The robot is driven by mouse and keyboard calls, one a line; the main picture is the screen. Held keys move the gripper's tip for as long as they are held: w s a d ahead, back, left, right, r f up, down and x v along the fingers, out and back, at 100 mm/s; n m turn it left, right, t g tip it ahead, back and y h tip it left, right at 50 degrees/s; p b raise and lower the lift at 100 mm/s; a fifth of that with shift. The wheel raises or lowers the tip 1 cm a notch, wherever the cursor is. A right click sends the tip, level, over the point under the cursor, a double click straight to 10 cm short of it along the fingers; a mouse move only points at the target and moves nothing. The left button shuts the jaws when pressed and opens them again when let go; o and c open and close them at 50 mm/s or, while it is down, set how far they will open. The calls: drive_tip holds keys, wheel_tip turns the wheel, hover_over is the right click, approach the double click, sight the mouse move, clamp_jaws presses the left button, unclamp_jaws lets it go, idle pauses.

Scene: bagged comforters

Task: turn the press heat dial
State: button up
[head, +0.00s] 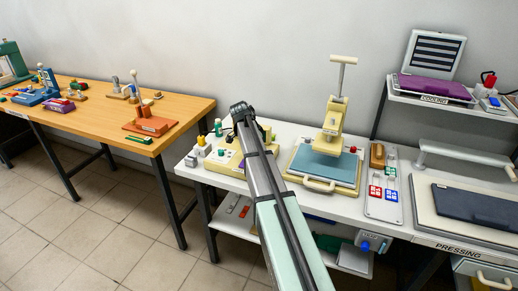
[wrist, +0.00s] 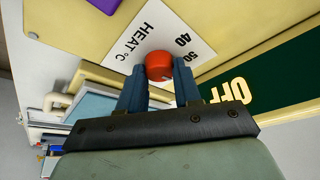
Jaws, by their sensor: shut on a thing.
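The heat dial (wrist: 159,65) is a round red knob in the wrist view, on a white scale plate (wrist: 150,38) marked "HEAT °C", with 40 and 50 readable beside the knob. My gripper (wrist: 160,75) has its two blue fingers on either side of the knob and is shut on it. The finger tips cover part of the scale, and no pointer mark can be made out on the knob. In the head view my arm reaches over the cream control box (head: 222,160) and hides the dial and the fingers. The press (head: 332,120) stands right of the box.
A dark green "OFF" plate (wrist: 285,75) lies beside the dial. A purple piece (wrist: 104,5) shows at the wrist view's top edge. A small panel of colored switches (head: 383,190) sits right of the press.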

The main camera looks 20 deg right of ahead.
drive_tip(key=shift+m, duration=0.5)
drive_tip(key=shift+g, duration=0.3)
drive_tip(key=o, duration=1)
drive_tip(key=shift+o, duration=0.2)
drive_tip(key=v, duration=1.3)
drive_tip(key=shift+r, duration=0.35)
drive_tip(key=shift+a, duration=0.15)
